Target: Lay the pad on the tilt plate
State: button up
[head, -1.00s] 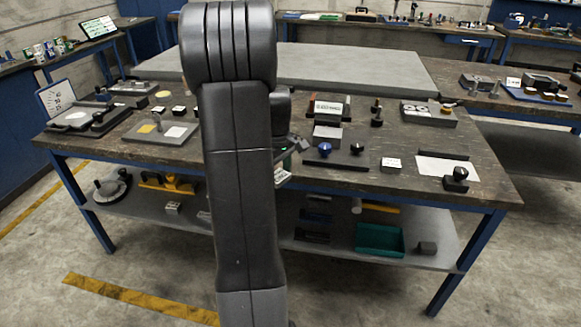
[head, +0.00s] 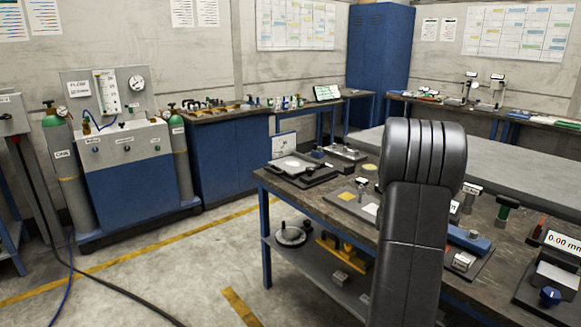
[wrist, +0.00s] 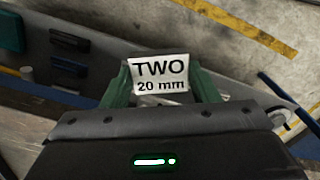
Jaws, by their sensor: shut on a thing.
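In the wrist view my gripper (wrist: 162,92) has two green fingers, shut on a small piece with a white face labelled "TWO 20 mm" (wrist: 160,74). I take this piece to be the pad; its underside is hidden. In the head view my own arm hides the gripper and the piece. A dark hinged-looking device with a grey plate and a pale round spot (head: 297,165), probably the tilt plate, sits at the bench's left end, beside a white scale card (head: 284,147). The held piece is apart from it.
A flat grey board (head: 342,205) with a yellow and a white square lies on the bench nearer me. A blue-and-grey fixture (head: 467,240) and a display reading 0.00 mm (head: 562,243) stand to the right. The floor left of the bench (head: 200,270) is clear apart from a cable.

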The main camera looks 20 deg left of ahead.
aim_at(300, 161)
jog(key=i+j+u, duration=0.3)
jog(key=i+j, duration=0.25)
jog(key=i+j+u, duration=0.3)
jog(key=i+j, duration=0.3)
